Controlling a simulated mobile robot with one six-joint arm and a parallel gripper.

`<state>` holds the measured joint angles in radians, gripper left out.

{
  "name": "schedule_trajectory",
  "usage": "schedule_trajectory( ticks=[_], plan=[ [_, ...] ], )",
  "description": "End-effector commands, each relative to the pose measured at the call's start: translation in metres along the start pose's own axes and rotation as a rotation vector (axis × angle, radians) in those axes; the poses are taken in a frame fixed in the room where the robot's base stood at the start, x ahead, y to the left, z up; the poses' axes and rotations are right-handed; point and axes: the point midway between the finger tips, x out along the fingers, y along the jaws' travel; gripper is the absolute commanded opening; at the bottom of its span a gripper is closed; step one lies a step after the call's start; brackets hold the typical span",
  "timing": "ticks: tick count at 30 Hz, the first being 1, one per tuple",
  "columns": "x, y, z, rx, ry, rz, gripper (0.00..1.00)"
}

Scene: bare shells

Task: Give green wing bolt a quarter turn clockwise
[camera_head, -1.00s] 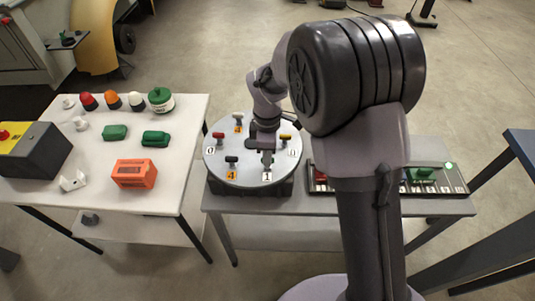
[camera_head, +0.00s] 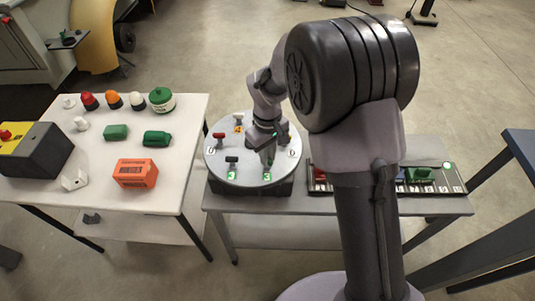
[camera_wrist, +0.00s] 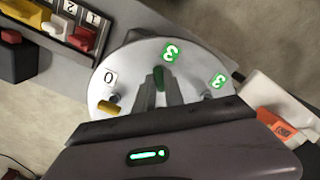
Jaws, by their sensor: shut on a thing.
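The green wing bolt (camera_wrist: 158,76) stands on a round grey disc (camera_wrist: 125,65), with a green label 3 (camera_wrist: 171,50) beside it. My gripper (camera_wrist: 160,88) is shut on the bolt's wing, and the fingers hide part of it. In the head view my gripper (camera_head: 268,157) is at the disc's front right; the bolt is hidden there. A yellow bolt (camera_wrist: 108,107) stands beside a white label 0 (camera_wrist: 110,77). A dark bolt (camera_head: 231,161) has another green label 3 (camera_head: 231,175). A red bolt (camera_head: 218,137) stands at the disc's left.
A numbered rack (camera_head: 440,189) with coloured blocks lies right of the disc, partly behind my arm. The left table (camera_head: 105,190) holds an orange box (camera_head: 135,173), green blocks, coloured domes and a yellow-and-black box (camera_head: 38,150). The grey table's front edge is clear.

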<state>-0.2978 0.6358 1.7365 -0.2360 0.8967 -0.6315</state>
Motion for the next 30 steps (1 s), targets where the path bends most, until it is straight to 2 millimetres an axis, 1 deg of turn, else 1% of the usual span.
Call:
schedule_trajectory(
  ticks=[15,22,30],
  plan=[
    [0.0001,0.0002,-0.0004,0.467,0.001,0.000,0.00],
    [0.0000,0.0002,-0.0003,0.620,0.001,0.000,0.00],
    [-0.0003,0.0002,-0.0003,0.723,0.001,0.000,0.00]
  ],
)
